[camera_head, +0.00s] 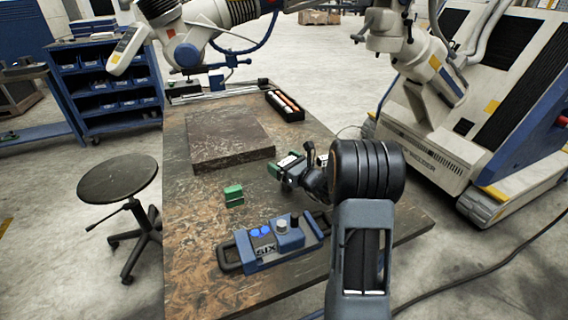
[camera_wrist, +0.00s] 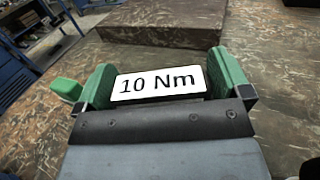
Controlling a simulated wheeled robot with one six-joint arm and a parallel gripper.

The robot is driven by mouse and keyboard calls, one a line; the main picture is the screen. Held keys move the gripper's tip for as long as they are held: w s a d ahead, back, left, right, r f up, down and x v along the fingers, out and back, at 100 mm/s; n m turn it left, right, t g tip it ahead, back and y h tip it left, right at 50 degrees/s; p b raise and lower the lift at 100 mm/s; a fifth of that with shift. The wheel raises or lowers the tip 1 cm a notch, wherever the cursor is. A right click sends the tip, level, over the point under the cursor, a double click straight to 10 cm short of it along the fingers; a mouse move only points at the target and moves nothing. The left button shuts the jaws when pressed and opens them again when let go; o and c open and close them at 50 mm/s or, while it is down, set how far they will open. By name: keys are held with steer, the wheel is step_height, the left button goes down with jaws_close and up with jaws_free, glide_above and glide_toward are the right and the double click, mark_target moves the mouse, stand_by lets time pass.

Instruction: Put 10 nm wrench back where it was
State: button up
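My gripper (camera_head: 289,167) is over the right side of the wooden table, right of the dark slab. In the wrist view my gripper (camera_wrist: 163,85) has green finger pads on both sides of a white label reading "10 Nm". This label marks the 10 nm wrench (camera_wrist: 158,84), which spans the gap and appears held between the pads. The wrench's white label also shows small in the head view (camera_head: 288,161). The rest of the wrench is mostly hidden. A small green block (camera_head: 234,195) stands on the table to the left of my gripper; it also shows in the wrist view (camera_wrist: 66,88).
A dark flat slab (camera_head: 230,143) lies on the table (camera_head: 190,260). A blue control box (camera_head: 270,243) sits near the front. A black tray (camera_head: 286,106) with orange-and-white tools is at the back. A stool (camera_head: 118,180) stands left. The table's left front is clear.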

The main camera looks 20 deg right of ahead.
steer(key=shift+o, duration=0.3)
steer(key=shift+r, duration=0.25)
steer(key=v, duration=1.2)
steer(key=shift+f, duration=0.1)
